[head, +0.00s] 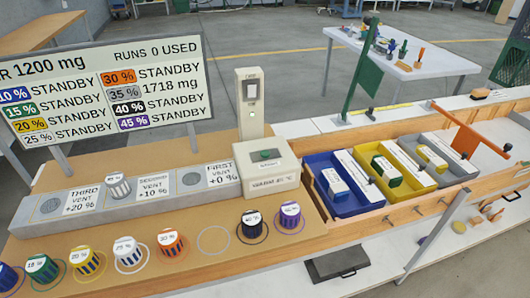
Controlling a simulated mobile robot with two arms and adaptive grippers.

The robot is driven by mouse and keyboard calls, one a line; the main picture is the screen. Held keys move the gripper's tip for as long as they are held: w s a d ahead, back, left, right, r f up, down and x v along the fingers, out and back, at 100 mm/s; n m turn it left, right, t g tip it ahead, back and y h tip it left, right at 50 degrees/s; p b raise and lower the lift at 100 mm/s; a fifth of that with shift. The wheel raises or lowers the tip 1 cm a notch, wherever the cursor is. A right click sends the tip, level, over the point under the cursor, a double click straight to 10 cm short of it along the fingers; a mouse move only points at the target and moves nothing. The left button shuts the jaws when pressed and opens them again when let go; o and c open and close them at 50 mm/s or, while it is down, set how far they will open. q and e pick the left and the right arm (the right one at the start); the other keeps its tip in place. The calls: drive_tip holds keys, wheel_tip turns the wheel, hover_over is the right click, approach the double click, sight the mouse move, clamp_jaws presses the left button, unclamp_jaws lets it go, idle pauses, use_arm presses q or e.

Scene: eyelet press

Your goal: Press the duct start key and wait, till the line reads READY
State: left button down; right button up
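A white box (266,178) with a dark green key (265,154) on top stands at the right end of the grey vent strip; its front label seems to read WARM with a temperature. Behind it rises a pale post (251,130) with a small dark window and a lit green spot. The board (105,85) reads RUNS 0 USED. Its 35 % row shows 1718 mg; the other visible rows read STANDBY, and I see no READY. A grey-striped cup (119,186) stands on the strip between the THIRD VENT and SECOND VENT labels. Neither gripper is in view.
Several coloured, labelled cups (171,243) stand in rings along the front; one ring (214,240) is empty. Right are blue (343,208), yellow (403,184) and grey (452,172) trays, a green upright panel (366,75) and an orange T-shaped stand (470,132).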

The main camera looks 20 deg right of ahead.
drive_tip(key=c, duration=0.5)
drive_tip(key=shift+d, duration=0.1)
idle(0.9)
